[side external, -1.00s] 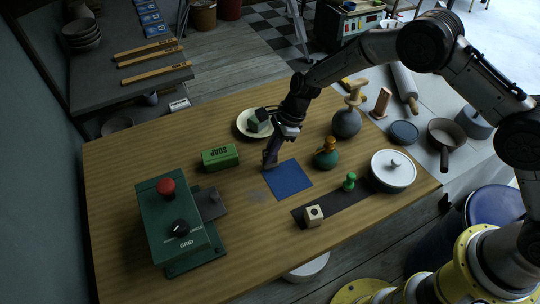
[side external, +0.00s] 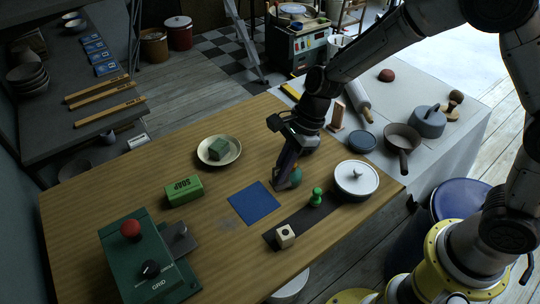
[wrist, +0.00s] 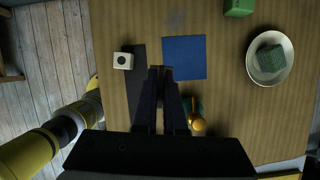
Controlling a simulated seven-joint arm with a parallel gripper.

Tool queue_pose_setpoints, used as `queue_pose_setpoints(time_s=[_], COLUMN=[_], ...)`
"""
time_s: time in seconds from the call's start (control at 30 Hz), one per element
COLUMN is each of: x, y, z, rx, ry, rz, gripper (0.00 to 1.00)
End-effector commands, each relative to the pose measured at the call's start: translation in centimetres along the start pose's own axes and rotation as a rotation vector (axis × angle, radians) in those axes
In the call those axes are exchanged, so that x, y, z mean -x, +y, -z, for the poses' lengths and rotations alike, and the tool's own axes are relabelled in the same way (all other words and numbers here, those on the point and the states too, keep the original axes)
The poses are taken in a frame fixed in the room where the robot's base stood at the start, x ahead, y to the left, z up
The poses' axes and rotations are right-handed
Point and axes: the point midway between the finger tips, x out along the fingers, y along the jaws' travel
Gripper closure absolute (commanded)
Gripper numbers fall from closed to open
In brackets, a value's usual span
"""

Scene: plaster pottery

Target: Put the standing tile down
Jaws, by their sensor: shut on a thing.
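My gripper (side external: 287,180) points down, low over the wooden table, just past the right back corner of the blue square (side external: 254,203). It is shut on a small dark brownish piece, which I take to be the tile; fingers and shadow hide most of it. In the wrist view its edge (wrist: 160,73) shows between the fingertips, at the blue square's near left corner. Whether the tile touches the table I cannot tell. The blue square lies flat and bare.
Beside my fingers stands a teal pot with an orange top (wrist: 197,122). A dark strip (side external: 272,236) holds a pale cube (side external: 285,237) and a green peg (side external: 316,197). A white lidded pot (side external: 356,181) stands right; green soap (side external: 184,191) and a plate (side external: 232,153) lie left.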

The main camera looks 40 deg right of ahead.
Motion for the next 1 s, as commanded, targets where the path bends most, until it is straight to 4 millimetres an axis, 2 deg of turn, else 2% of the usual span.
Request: queue_pose_setpoints(time_s=[0.1,0.23,0.33,0.47,0.6,0.77,0.9,1.0], x=[0.5,1.8,2.9,4.1,5.2,6.2,6.7,6.8], y=[0.0,-2.6,-6.5,-12.3,-18.1,-24.0,-28.4,-30.9], z=[-0.2,-1.7,-2.5,-2.2,-0.7,2.3,5.8,8.8], rx=[-0.074,-0.158,-0.256,-0.395,-0.534,-0.674,-0.779,-0.837], ry=[-0.001,-0.002,-0.003,-0.001,0.000,0.000,0.000,0.001], rz=[0.033,0.071,0.113,0.169,0.224,0.282,0.324,0.347], gripper=[1.00,1.00,1.00,1.00,1.00,1.00,1.00,1.00])
